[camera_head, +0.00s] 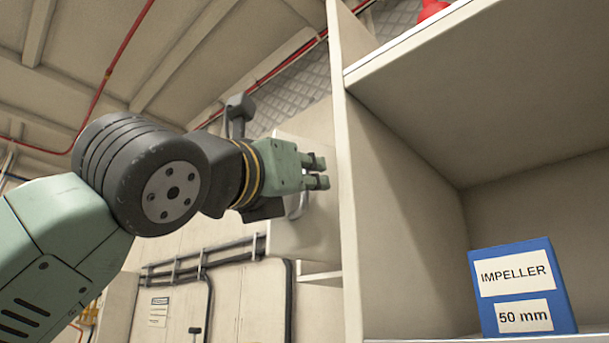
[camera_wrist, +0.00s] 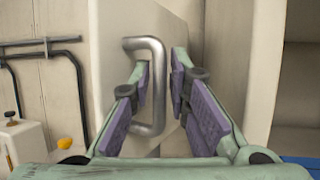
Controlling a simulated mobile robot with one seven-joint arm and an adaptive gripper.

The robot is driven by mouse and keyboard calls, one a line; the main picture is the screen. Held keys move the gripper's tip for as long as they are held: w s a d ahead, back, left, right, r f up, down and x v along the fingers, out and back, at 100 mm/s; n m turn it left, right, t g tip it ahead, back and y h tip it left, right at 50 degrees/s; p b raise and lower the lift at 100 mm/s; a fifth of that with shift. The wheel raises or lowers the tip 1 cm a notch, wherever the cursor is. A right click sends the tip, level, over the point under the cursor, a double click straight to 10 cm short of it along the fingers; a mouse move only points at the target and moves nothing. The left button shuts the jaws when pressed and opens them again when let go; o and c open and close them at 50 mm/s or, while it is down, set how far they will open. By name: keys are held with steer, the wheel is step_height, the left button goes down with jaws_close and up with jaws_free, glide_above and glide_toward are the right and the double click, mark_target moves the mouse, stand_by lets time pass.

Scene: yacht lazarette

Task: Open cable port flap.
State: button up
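A cream panel, which looks like the flap (camera_head: 300,240), stands beside the left wall of the shelf unit. It also shows in the wrist view (camera_wrist: 110,80). It bears a grey metal bow handle (camera_wrist: 159,92), upright in the wrist view; only a small part of it (camera_head: 297,208) shows in the head view. My gripper (camera_head: 322,172) is at the handle, and in the wrist view its two fingers (camera_wrist: 161,62) stand on either side of the handle's bar. The left finger reaches through the bow. Narrow gaps seem to show between pads and bar. No cable port opening is visible.
The shelf unit's upright edge (camera_head: 350,230) is close to the right of my gripper. A blue box labelled IMPELLER 50 mm (camera_head: 522,286) stands on its shelf. Dark rails (camera_head: 200,262) run along the wall at the left. A yellow thing (camera_wrist: 65,143) lies low at left.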

steer(key=v, duration=1.2)
steer(key=shift+r, duration=0.1)
stand_by(0.4)
